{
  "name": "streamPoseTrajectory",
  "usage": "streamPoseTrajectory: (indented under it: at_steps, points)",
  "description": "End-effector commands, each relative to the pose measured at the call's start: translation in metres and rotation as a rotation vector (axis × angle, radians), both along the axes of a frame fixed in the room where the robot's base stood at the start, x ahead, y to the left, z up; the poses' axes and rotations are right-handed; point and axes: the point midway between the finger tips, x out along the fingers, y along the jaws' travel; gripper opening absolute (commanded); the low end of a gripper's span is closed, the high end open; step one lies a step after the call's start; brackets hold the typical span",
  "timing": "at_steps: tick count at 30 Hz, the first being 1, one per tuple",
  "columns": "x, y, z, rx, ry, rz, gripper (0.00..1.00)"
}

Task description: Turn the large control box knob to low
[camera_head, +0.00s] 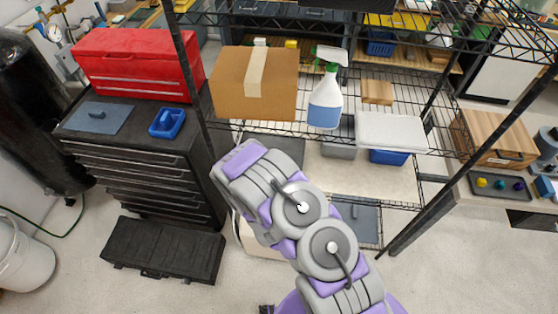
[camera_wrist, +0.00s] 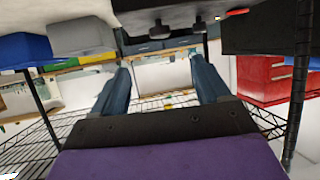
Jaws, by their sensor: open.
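My gripper (camera_wrist: 161,66) is open, its two blue-grey fingers wide apart with nothing between them in the wrist view. A dark box-like unit (camera_wrist: 180,40) shows at the top of that view, just beyond the fingertips. It has two dark knob-like shapes, one near the middle (camera_wrist: 160,30) and one to its right (camera_wrist: 200,23). I cannot read a label or tell a setting, and I see no contact with the fingers. In the head view my arm reaches toward the rack and hides the gripper; the control box cannot be made out there.
The wire rack holds a cardboard box (camera_head: 230,85), a spray bottle (camera_head: 325,95), a white lid (camera_head: 390,131) and a blue bin (camera_head: 389,157). A red toolbox (camera_head: 135,65) sits on the black drawer cabinet (camera_head: 135,165) at left. A black case (camera_head: 163,250) lies on the floor.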

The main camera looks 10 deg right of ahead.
Motion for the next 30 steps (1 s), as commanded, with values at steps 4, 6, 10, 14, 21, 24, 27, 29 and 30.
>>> streamPoseTrajectory:
  at_steps: [4, 6, 10, 14, 21, 24, 27, 29, 30]
  points:
    - [0.005, -0.001, 0.002, -0.007, -0.027, -0.003, 0.76]
    - [0.008, 0.000, 0.000, -0.007, -0.027, -0.003, 0.76]
    - [0.017, 0.000, -0.006, -0.005, -0.028, -0.003, 0.76]
    - [0.027, -0.002, -0.011, -0.006, -0.026, -0.004, 0.76]
    - [0.039, -0.004, -0.016, -0.003, -0.025, -0.002, 0.76]
    - [0.044, -0.004, -0.018, -0.002, -0.024, -0.004, 0.76]
    - [0.048, -0.005, -0.020, -0.003, -0.024, -0.001, 0.76]
    - [0.050, -0.005, -0.021, -0.004, -0.025, -0.001, 0.76]
    - [0.052, -0.005, -0.021, -0.005, -0.025, -0.001, 0.76]
